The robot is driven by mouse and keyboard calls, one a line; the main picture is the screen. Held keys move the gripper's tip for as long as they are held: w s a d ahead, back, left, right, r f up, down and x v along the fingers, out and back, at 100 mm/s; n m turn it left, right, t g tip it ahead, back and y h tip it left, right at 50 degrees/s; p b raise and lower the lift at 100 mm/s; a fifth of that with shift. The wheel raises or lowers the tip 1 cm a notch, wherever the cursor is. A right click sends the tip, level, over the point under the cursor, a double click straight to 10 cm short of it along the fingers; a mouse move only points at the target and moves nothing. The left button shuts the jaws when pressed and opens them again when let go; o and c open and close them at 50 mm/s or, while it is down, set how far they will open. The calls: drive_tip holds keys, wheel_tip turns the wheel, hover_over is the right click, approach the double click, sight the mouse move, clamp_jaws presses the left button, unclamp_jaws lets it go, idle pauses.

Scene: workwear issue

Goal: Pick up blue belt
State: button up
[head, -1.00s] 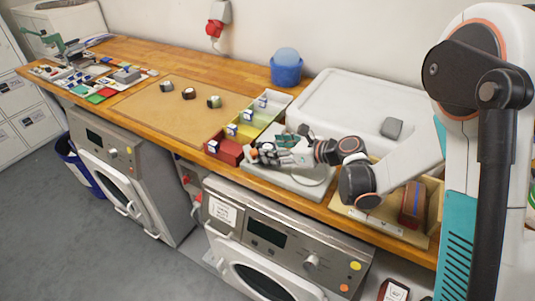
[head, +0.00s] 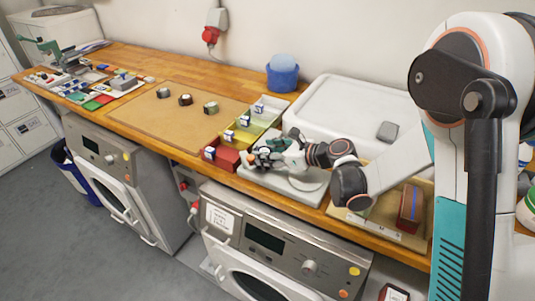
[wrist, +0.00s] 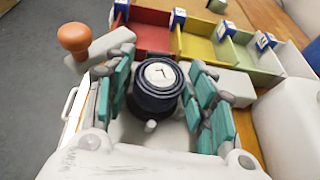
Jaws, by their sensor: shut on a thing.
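The blue belt (wrist: 157,98) is a dark navy roll with a round white label on top, in the middle of the wrist view. My gripper (wrist: 158,88) is shut on it, with teal finger pads at its left and right sides. In the head view my gripper (head: 262,157) is low over the pale grey board on the counter, just right of the red compartment. The belt is mostly hidden by the fingers there. I cannot tell whether the belt touches the board.
A row of red (head: 222,157), yellow, green and white compartments with small labelled blocks stands beside my gripper. An orange knob (wrist: 74,38) on a pale lever is close at the left. A large white lidded box (head: 350,105) stands behind. Several rolls lie on the brown mat (head: 165,115).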

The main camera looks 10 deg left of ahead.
wheel_tip(320, 180, up, 19)
drive_tip(key=p, duration=0.6)
drive_tip(key=d+f+m+t+h+b, duration=0.1)
drive_tip(key=d+f+m+t+h, duration=0.1)
drive_tip(key=d, duration=0.8)
drive_tip(key=s+d+f+m+t+h+b, duration=0.1)
drive_tip(key=d+f+m+t+h, duration=0.2)
drive_tip(key=d, duration=0.8)
drive_tip(key=s+d+f+m+t+h+b, duration=0.1)
drive_tip(key=d+m, duration=0.4)
drive_tip(key=d, duration=0.5)
drive_tip(key=f+t+h, duration=0.1)
drive_tip(key=h, duration=0.1)
drive_tip(key=shift+s+d+f+h, duration=0.15)
drive_tip(key=shift+s+d+h, duration=0.05)
drive_tip(key=shift+s+h, duration=0.1)
drive_tip(key=shift+w+d, duration=0.1)
